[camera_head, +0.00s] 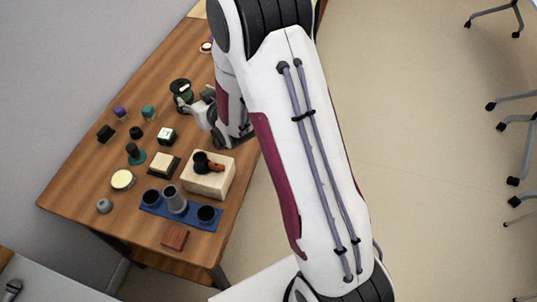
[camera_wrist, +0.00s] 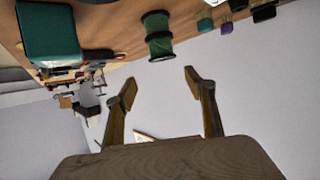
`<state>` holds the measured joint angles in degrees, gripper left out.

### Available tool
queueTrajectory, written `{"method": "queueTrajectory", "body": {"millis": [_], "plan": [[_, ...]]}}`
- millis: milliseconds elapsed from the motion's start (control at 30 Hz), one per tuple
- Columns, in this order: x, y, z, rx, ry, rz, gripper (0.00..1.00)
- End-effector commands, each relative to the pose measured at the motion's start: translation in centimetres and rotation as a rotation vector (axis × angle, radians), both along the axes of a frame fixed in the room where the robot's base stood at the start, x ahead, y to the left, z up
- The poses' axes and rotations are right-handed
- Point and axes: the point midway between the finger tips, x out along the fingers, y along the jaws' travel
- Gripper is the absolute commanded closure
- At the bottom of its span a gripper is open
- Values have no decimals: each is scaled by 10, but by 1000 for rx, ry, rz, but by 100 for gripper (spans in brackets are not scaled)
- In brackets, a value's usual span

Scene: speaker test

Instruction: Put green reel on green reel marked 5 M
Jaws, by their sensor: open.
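In the wrist view, two green reels with dark rims appear stacked end to end on the wooden table, which shows at the picture's top. One green reel (camera_wrist: 156,23) is against the table and the other green reel (camera_wrist: 160,48) is on it, in line. The stack (camera_head: 182,95) also shows at the table's far part in the head view. No 5 M mark is readable, so I cannot tell which reel bears it. My gripper (camera_wrist: 160,87) is open and empty, its fingers apart from the reels. In the head view my gripper (camera_head: 189,106) is beside the stack, partly hidden by my arm.
A wooden block (camera_head: 208,184) with a dark and orange piece and a blue tray (camera_head: 180,214) with cups stand nearer. Purple (camera_head: 119,111) and teal (camera_head: 148,112) pieces lie left of the reels. A large teal box (camera_wrist: 48,34) shows in the wrist view.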

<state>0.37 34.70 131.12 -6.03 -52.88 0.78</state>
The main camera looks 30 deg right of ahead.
Motion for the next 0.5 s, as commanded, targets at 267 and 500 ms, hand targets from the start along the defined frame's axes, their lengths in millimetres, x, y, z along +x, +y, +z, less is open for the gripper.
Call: {"method": "queueTrajectory", "body": {"millis": [267, 500], "plan": [[-19, -6, 41, -18, 75, -17, 46], [-44, -11, 72, -29, 148, -33, 46]]}}
